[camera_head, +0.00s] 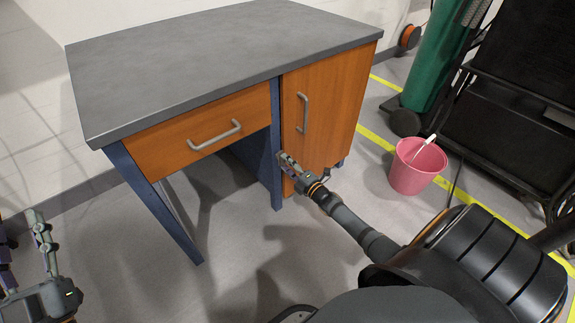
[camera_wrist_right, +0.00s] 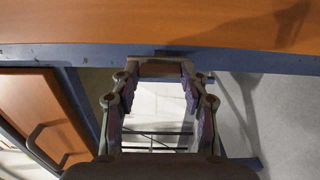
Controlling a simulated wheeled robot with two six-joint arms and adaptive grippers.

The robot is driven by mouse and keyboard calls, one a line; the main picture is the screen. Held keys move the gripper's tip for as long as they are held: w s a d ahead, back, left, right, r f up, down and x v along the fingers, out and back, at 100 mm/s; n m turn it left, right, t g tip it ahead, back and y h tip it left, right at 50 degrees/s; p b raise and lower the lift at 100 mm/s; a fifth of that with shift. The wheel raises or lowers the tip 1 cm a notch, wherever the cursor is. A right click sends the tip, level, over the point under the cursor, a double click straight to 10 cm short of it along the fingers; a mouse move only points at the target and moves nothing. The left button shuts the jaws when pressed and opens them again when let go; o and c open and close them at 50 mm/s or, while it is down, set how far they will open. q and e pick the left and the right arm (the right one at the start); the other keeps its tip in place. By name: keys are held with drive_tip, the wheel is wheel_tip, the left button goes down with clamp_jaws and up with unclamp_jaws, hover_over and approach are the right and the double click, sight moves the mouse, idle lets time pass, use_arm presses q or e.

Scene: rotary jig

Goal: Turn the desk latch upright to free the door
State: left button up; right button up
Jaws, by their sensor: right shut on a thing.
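The desk (camera_head: 215,50) has a grey top, blue legs and an orange wooden door (camera_head: 335,100) on its right with a vertical grey handle. The door looks closed. My right gripper (camera_head: 285,160) is at the blue post by the door's left edge, below handle height. In the right wrist view, a small grey-brown piece, apparently the latch (camera_wrist_right: 160,68), spans between the fingertips against the blue frame. My right gripper is shut on it. In the head view the fingers hide the latch, so its tilt cannot be told. My left gripper (camera_head: 20,224) is open and empty at lower left.
An orange drawer (camera_head: 200,135) with a grey handle is left of the door, above open legroom. A pink bucket (camera_head: 416,168) stands on the floor to the right. A green cylinder (camera_head: 440,55) and a black rack stand behind it. Floor before the desk is clear.

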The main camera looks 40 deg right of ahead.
drive_tip(key=o, duration=1.2)
drive_tip(key=shift+c, duration=0.2)
drive_tip(key=s, duration=1.2)
drive_tip(key=shift+d, duration=0.45)
